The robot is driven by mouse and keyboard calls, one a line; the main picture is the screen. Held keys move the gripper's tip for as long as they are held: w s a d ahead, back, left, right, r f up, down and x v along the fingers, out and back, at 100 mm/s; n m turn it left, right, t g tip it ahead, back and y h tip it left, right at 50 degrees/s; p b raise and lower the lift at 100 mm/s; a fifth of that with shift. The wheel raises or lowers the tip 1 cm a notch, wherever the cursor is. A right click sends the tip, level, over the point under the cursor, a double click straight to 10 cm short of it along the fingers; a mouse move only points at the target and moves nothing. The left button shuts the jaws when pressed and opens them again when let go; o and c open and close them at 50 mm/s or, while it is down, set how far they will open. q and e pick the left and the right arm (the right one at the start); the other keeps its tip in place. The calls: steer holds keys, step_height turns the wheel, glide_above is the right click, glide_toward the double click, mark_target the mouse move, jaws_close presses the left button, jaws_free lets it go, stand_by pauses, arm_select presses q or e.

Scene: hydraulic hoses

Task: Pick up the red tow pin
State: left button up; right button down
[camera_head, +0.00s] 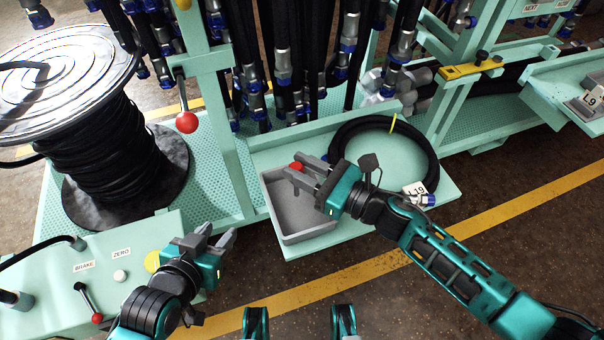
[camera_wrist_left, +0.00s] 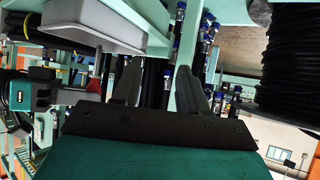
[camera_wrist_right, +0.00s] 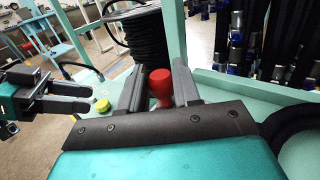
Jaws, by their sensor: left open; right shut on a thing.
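The red tow pin (camera_wrist_right: 160,85) stands between the two fingers of my right gripper (camera_wrist_right: 159,92), which is shut on it. In the head view, the pin's red top (camera_head: 296,166) shows at the tips of my right gripper (camera_head: 300,177), over the grey bin (camera_head: 303,238). Something red, likely the pin, also shows in the left wrist view (camera_wrist_left: 94,86). My left gripper (camera_head: 219,238) is open and empty, left of the bin and near the control panel.
A coiled black hose (camera_head: 432,160) with a tag lies right of the bin. A hose reel (camera_head: 105,140) stands at the left. A red-knobbed lever (camera_head: 187,122) hangs from the frame post. The panel (camera_head: 60,262) has a yellow button (camera_head: 153,262) and a small lever (camera_head: 88,302).

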step_height(320, 180, up, 15)
steer(key=p, duration=0.5)
steer(key=shift+r+p, duration=0.15)
steer(key=shift+p, duration=0.15)
